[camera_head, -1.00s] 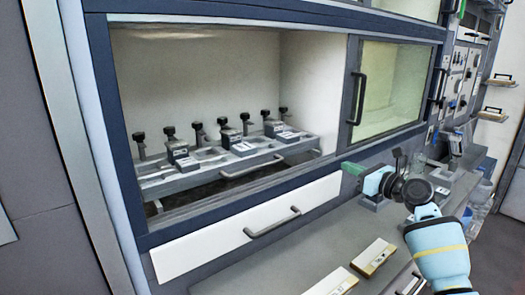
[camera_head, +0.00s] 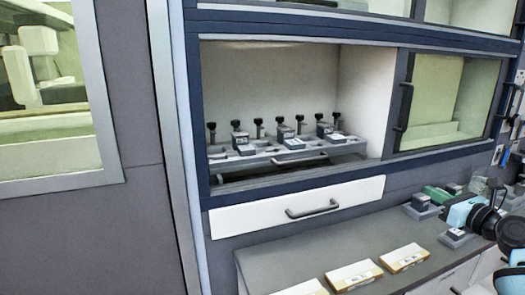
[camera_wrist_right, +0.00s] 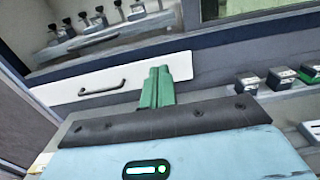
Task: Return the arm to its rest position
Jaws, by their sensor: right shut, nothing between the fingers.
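My right gripper (camera_head: 437,193) shows at the right of the head view, its green fingers pointing left above the counter. In the right wrist view its two green fingers (camera_wrist_right: 157,88) are pressed together with nothing between them. In that view they overlap the white drawer front. My right arm (camera_head: 512,225) runs out of the head view at the right edge. My left gripper is in neither view.
An open chamber holds a grey rack (camera_head: 290,156) with several black-knobbed clamps. Below is a white drawer (camera_head: 260,217) with a dark handle. Labelled flat boxes (camera_head: 353,275) lie on the counter (camera_head: 290,257). Small dark blocks (camera_wrist_right: 247,84) stand near the gripper.

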